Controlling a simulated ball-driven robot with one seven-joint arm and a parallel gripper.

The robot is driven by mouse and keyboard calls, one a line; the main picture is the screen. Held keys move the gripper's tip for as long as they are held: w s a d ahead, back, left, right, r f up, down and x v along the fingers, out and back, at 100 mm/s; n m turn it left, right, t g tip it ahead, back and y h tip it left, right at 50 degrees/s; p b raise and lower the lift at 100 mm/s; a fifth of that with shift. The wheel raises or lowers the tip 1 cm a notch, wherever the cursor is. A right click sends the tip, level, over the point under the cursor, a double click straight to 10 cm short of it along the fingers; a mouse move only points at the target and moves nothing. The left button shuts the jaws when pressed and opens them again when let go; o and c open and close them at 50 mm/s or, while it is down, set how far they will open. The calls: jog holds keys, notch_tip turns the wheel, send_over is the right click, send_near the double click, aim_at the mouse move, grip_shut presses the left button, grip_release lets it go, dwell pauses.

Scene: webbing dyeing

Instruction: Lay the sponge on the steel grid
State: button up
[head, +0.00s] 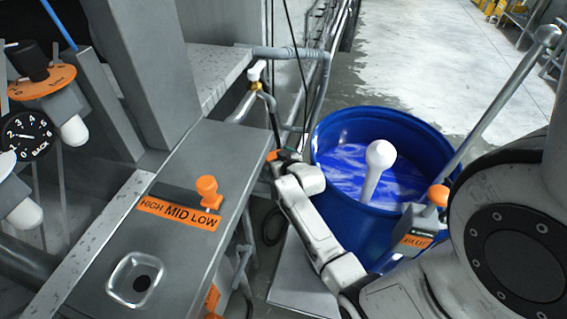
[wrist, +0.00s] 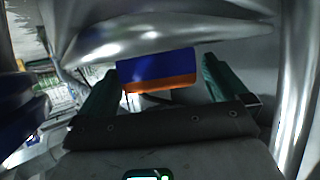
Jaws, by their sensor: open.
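A block with a blue upper part and an orange lower part, probably the sponge (wrist: 156,68), shows in the wrist view. It appears between and just beyond the green fingers of my gripper (wrist: 160,65). The fingers are spread, with visible gaps on both sides of the block. In the head view my arm reaches from the lower right to the space between the grey console and the blue drum. The gripper end is small and partly hidden there, and a small orange patch (head: 272,155) shows beside it. I cannot make out the steel grid in either view.
The blue drum (head: 335,216) holds blue-and-white liquid and a white ball-topped rod (head: 376,170). The grey console (head: 180,255) has an orange lever (head: 207,187). Pipes (head: 290,53) run behind. Shiny curved metal (wrist: 165,35) is close above the block. Open floor (head: 435,60) lies beyond the drum.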

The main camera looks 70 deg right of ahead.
jog(key=v, duration=1.1)
jog(key=shift+f, duration=0.1)
jog(key=shift+a, duration=0.25)
jog(key=a+f+n+g+y, duration=0.2)
jog(key=a+y, duration=0.2)
jog(key=a, duration=0.5)
jog(key=a+f+n+g+y, duration=0.2)
jog(key=a+n+y, duration=0.1)
jog(key=a, duration=0.6)
jog(key=s+a+r+n+g+y, duration=0.1)
jog(key=s+a+n+g, duration=0.1)
jog(key=s+a+g, duration=0.3)
jog(key=s+a, duration=0.4)
jog(key=a, duration=0.1)
jog(key=shift+s+n+y, duration=0.2)
jog(key=shift+n+y, duration=0.1)
jog(key=shift+n, duration=0.1)
jog(key=shift+r, duration=0.15)
jog(key=shift+c, duration=0.4)
